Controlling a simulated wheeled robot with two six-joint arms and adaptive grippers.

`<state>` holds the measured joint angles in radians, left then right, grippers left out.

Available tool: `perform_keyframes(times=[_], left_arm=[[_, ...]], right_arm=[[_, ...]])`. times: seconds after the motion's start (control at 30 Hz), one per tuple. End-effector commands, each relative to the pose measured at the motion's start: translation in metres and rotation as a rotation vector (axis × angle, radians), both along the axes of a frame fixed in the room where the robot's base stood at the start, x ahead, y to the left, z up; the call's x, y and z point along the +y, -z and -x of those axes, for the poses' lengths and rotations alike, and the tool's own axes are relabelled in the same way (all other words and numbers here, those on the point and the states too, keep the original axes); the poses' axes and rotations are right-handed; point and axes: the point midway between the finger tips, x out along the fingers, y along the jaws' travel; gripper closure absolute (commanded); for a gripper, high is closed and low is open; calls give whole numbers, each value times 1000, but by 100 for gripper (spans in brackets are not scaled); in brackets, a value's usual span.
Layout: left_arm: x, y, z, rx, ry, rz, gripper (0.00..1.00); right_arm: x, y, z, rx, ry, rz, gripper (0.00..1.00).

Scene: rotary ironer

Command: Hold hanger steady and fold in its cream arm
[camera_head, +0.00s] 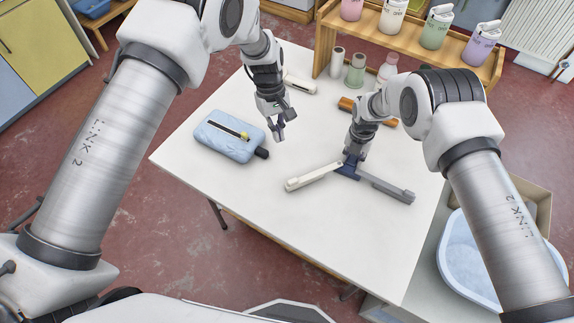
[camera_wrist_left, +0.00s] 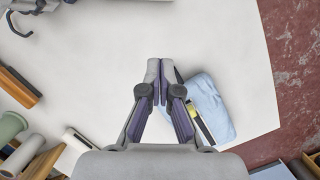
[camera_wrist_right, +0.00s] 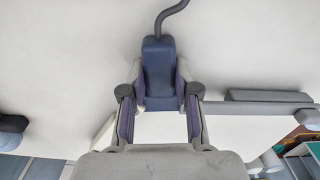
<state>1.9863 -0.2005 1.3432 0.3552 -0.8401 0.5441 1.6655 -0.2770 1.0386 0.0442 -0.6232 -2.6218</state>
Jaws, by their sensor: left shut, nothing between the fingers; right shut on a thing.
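The folding hanger lies on the white table, with a dark blue hub (camera_head: 349,168) in the middle. Its cream arm (camera_head: 313,178) reaches out to the left and its grey arm (camera_head: 388,188) to the right in the head view. My right gripper (camera_head: 352,160) is shut on the hub (camera_wrist_right: 159,72), one finger on each side. The right wrist view also shows the grey hook (camera_wrist_right: 170,15) beyond the hub; the cream arm is mostly hidden there by the gripper. My left gripper (camera_head: 281,132) is shut and empty, above the table, left of the cream arm and apart from it.
A light blue pouch (camera_head: 222,142) with a yellow and black strip lies left of my left gripper. An orange-brown bar (camera_head: 350,104), bottles (camera_head: 355,72) and a wooden shelf (camera_head: 420,45) stand at the back. A basin (camera_head: 462,255) is at the right. The table's front is clear.

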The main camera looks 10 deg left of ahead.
Motion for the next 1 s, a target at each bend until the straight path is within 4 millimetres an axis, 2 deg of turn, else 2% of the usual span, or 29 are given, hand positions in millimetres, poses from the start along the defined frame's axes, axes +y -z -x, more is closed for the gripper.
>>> perform_keyframes(times=[0.17, 0.57, 0.8, 1.0], left_arm=[[-1, 17, 3, 2, 10, -7, 100], [-13, 99, 21, 2, 9, -5, 100], [-34, 97, 48, -1, 9, -5, 100], [-36, 97, 52, -2, 8, -5, 100]], right_arm=[[0, 1, 0, 1, 0, 0, 100], [0, 0, 0, 0, 0, 0, 100], [0, 1, 0, 1, 0, 0, 100], [0, 0, 0, 1, 0, 0, 100]])
